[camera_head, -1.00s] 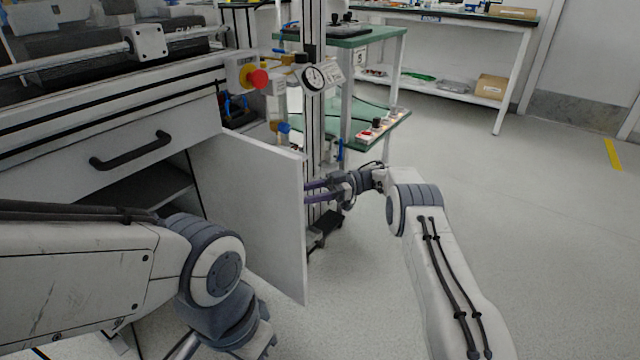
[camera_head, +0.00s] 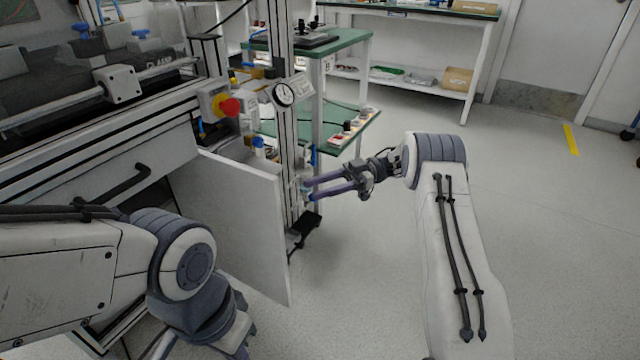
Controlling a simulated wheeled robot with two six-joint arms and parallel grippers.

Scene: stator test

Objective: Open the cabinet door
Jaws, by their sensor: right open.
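The cabinet door (camera_head: 235,220) is a flat light grey panel. It stands swung wide open, out from the cabinet front, with the dark cabinet interior (camera_head: 147,213) showing at its left. My right gripper (camera_head: 309,190) is just right of the door's free edge, with its two purple-grey fingers pointing left. The fingers are apart and hold nothing; a small gap shows between them and the door edge.
A black drawer handle (camera_head: 125,186) is above the cabinet opening. A red emergency button (camera_head: 229,107) and a gauge (camera_head: 284,94) sit above the door. A green-topped cart (camera_head: 340,40) stands behind.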

